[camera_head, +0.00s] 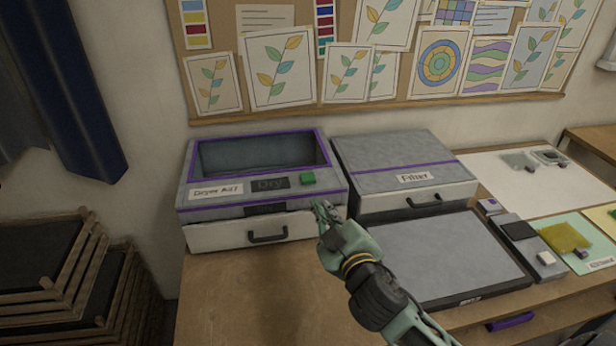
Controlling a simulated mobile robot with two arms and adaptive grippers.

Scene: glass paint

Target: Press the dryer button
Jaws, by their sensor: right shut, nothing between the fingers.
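The dryer (196,204) is a grey box with a purple-edged window, a "Dryer A01" label and a "Dry" panel, at the left end of the bench. Its green button (307,178) sits on the sloped front, right of the "Dry" panel. My right gripper (323,208) is shut and empty. Its tips show just below and slightly right of the button, by the dryer's front right corner. They appear apart from the button; whether they touch the dryer's front cannot be told. The button is unobstructed. My left gripper is not in view.
A grey "Filter" box (390,150) stands right of the dryer, with a dark-framed flat panel (450,262) before it. Both boxes have handled drawers. Small items and sheets lie at right. Bench left of my arm (250,310) is clear. Wooden racks (60,260) stand at left.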

